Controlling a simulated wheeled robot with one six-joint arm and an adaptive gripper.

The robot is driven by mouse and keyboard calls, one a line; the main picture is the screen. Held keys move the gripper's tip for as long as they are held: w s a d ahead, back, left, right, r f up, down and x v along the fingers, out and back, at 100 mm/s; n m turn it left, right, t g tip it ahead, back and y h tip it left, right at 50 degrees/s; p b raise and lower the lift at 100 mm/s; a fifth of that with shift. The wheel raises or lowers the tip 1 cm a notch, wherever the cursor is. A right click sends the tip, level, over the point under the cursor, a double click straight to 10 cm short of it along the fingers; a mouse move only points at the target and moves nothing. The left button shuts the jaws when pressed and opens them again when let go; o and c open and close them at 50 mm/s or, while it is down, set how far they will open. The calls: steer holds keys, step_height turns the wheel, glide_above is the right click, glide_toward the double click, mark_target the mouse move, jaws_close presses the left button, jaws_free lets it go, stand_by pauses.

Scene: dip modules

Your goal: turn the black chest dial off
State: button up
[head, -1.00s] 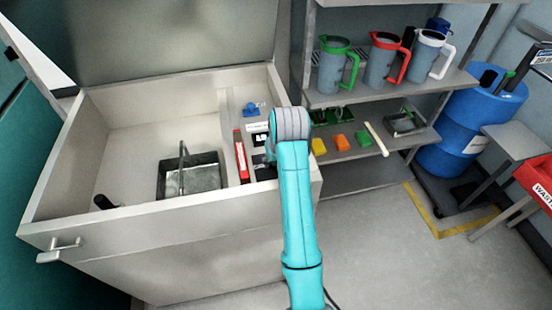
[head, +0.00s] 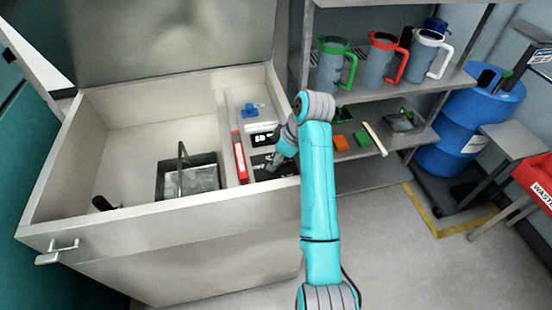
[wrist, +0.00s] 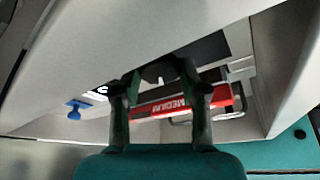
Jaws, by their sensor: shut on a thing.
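The black dial (wrist: 158,72) shows between my fingertips in the wrist view, dark and partly covered by them. It sits on a black panel (head: 260,162) in the narrow right-hand compartment of the open white chest (head: 150,212). My gripper (head: 274,163) reaches down into this compartment; in the wrist view its two fingers (wrist: 160,77) are closed on the dial from both sides. The dial's pointer or marks cannot be made out. In the head view, my gripper and wrist hide the dial.
A red block marked MEDIUM (wrist: 170,107) stands close beside the panel. A blue knob (head: 250,110) and a small display (head: 260,139) are farther back. A metal basket (head: 190,180) lies in the main chest space. Shelves with jugs (head: 333,66) stand at the right.

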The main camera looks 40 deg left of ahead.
steer(key=shift+n+g, duration=0.4)
steer(key=shift+n, duration=0.6)
steer(key=shift+h, duration=0.3)
steer(key=o, duration=1.1)
